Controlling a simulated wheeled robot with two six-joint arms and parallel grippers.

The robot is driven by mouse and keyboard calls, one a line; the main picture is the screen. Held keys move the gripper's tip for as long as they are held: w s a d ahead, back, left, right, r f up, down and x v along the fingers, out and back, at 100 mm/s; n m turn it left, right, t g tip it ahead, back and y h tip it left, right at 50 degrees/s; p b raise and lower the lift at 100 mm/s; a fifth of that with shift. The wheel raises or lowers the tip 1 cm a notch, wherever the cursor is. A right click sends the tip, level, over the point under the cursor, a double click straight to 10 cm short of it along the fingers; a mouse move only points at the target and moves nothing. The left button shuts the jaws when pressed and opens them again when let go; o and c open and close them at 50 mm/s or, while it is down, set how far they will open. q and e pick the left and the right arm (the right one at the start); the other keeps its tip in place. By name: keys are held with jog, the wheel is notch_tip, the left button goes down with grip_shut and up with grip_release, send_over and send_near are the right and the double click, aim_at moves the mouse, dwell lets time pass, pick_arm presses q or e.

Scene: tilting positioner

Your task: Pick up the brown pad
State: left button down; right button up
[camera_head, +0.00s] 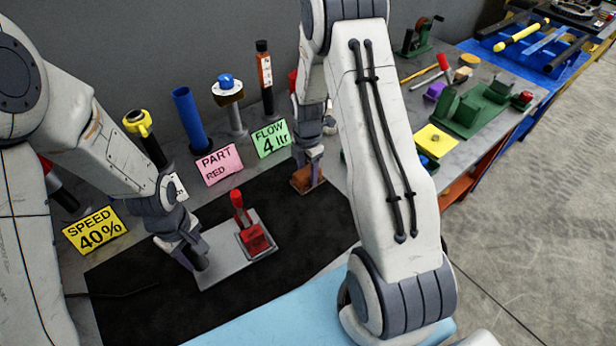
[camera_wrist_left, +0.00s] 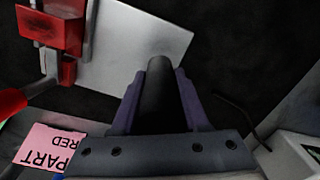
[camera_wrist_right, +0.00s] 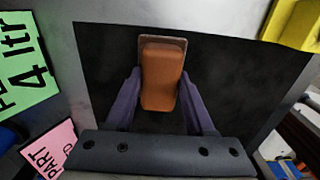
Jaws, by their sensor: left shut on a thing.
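The brown pad (camera_head: 307,178) is an orange-brown block on the black mat, at the mat's far edge in the head view. My right gripper (camera_head: 309,160) is over it. In the right wrist view the pad (camera_wrist_right: 163,77) lies between the two fingers of my right gripper (camera_wrist_right: 162,85), very close to both. I cannot tell whether they press on it. My left gripper (camera_head: 190,255) is shut on a black upright handle (camera_wrist_left: 158,90) at the near left end of a grey plate (camera_head: 219,273). The handle's lower part is hidden by the fingers.
A red clamp (camera_head: 254,238) stands on the grey plate. Pink (camera_head: 219,165), green (camera_head: 271,139) and yellow (camera_head: 95,229) cards stand behind the black mat (camera_head: 130,290). Several tools stand behind them. Green fixtures (camera_head: 482,110) are at the right.

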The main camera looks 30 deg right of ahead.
aim_at(307, 171)
grip_shut()
jog(key=shift+r, duration=5)
